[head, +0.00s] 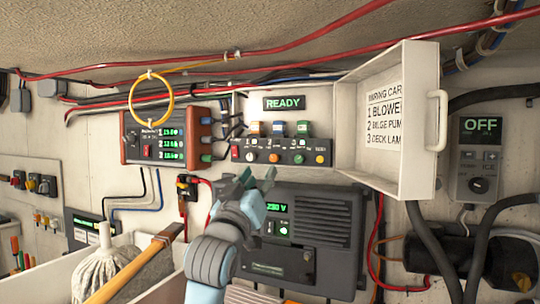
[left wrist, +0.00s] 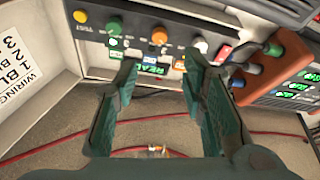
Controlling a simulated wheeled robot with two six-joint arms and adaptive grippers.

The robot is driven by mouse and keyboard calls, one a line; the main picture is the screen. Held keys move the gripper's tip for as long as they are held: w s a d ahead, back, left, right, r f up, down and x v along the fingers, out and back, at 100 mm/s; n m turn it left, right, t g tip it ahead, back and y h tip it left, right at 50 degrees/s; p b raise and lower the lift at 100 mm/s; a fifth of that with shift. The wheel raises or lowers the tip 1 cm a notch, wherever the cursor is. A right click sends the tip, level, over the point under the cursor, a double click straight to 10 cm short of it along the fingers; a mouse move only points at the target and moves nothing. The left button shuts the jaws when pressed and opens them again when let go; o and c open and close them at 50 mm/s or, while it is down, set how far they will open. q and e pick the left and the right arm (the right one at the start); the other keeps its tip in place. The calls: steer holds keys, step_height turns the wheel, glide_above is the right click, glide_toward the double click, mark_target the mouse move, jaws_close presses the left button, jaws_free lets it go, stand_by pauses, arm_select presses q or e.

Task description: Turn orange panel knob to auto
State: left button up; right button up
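The panel (head: 287,145) is a dark strip on the back wall with a row of knobs and a red switch. The orange knob (head: 274,158) sits between a white knob (head: 250,157) and a green one (head: 298,158); beyond is a yellow button (head: 320,159) marked TEST. In the left wrist view the orange knob (left wrist: 159,35) lies beyond the fingertips, between them and apart from them. My left gripper (head: 257,177) is open and empty, just below the panel in the head view; its fingers (left wrist: 160,66) fill the wrist view. My right gripper is not in view.
An open white cover (head: 418,130) with a wiring card stands right of the panel. A READY display (head: 284,103) is above. A yellow ring (head: 151,99) hangs at left before a brown-ended meter box (head: 165,140). A dark 230 V unit (head: 315,235) is below; a mop (head: 105,265) stands lower left.

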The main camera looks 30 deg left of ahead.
mark_target(273, 158)
arm_select(q)
steer(key=x, duration=0.3)
steer(key=p+x, duration=0.1)
steer(key=x, duration=0.2)
steer(key=f+p+x, duration=0.1)
steer(key=x, duration=0.2)
steer(key=shift+w+d+r, duration=0.1)
steer(key=shift+w, duration=0.35)
steer(key=shift+s+r, duration=0.15)
steer(key=shift+s, duration=0.25)
steer(key=shift+w, duration=0.1)
jaws_close()
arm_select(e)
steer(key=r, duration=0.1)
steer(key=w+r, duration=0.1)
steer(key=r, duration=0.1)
